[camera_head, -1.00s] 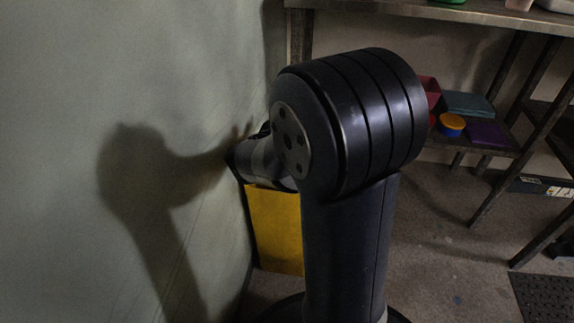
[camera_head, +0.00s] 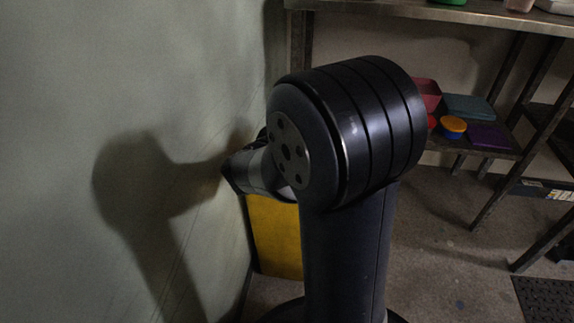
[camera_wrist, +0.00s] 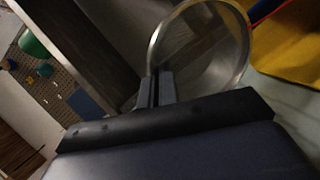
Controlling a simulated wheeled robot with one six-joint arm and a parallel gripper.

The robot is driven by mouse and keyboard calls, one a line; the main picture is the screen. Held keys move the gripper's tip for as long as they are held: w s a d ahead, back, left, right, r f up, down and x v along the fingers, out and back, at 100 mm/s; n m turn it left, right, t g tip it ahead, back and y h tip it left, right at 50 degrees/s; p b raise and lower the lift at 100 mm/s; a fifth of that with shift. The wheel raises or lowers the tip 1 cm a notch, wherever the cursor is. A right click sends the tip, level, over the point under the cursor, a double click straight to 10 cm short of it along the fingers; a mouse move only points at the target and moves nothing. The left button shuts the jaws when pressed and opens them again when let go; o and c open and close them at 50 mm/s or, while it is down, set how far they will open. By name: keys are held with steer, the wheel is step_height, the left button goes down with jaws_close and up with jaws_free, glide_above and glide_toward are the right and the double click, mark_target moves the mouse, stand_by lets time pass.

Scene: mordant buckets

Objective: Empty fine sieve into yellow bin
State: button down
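The yellow bin (camera_head: 274,237) stands on the floor against the wall in the head view, partly hidden by my arm. It also shows at the upper right of the wrist view (camera_wrist: 292,45). The fine sieve (camera_wrist: 243,45) is a round metal hoop with mesh, with a red and blue handle running toward the bin's side. My gripper (camera_wrist: 156,88) has its fingers close together at the sieve's near rim and appears shut on it. The sieve looks tilted beside the bin. Whether anything lies in it is too dark to tell. My gripper is hidden in the head view.
The wall (camera_head: 120,80) is close on the left. A shelf table (camera_head: 480,14) stands at the back right, with a pink container (camera_head: 427,92), an orange and blue round tub (camera_head: 453,127) and a purple item (camera_head: 488,136) on its lower shelf.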

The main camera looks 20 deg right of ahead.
steer(key=p, duration=0.1)
steer(key=d+r+p, duration=0.1)
steer(key=shift+w+r+y+p, duration=0.2)
steer(key=shift+r+y+p, duration=0.05)
steer(key=shift+y+p, duration=0.1)
steer(key=d+g+y+p, duration=0.1)
steer(key=p, duration=0.4)
steer(key=w+d+g+y+p, duration=0.1)
steer(key=p, duration=0.4)
steer(key=shift+w+f, duration=0.1)
steer(key=shift+w, duration=0.2)
steer(key=shift+w+d+f+y+p, duration=0.15)
steer(key=shift+d+y+p, duration=0.15)
steer(key=shift+p, duration=0.25)
steer(key=shift+w+d+f, duration=0.1)
steer(key=shift+f, duration=0.3)
steer(key=w+d+g+y+p, duration=0.1)
steer(key=p, duration=0.4)
steer(key=w+d+f+g+y+p, duration=0.1)
steer(key=d+p, duration=0.1)
steer(key=p, duration=0.2)
steer(key=w+d+g+y+p, duration=0.1)
steer(key=y+p, duration=0.1)
steer(key=p, duration=0.3)
steer(key=shift+d+f+p, duration=0.2)
steer(key=shift+p, duration=0.1)
steer(key=p, duration=0.4)
steer(key=shift+w+d+f+m+g+y, duration=0.1)
steer(key=shift+d+f+m+g+y, duration=0.15)
steer(key=shift+m+g+y, duration=0.1)
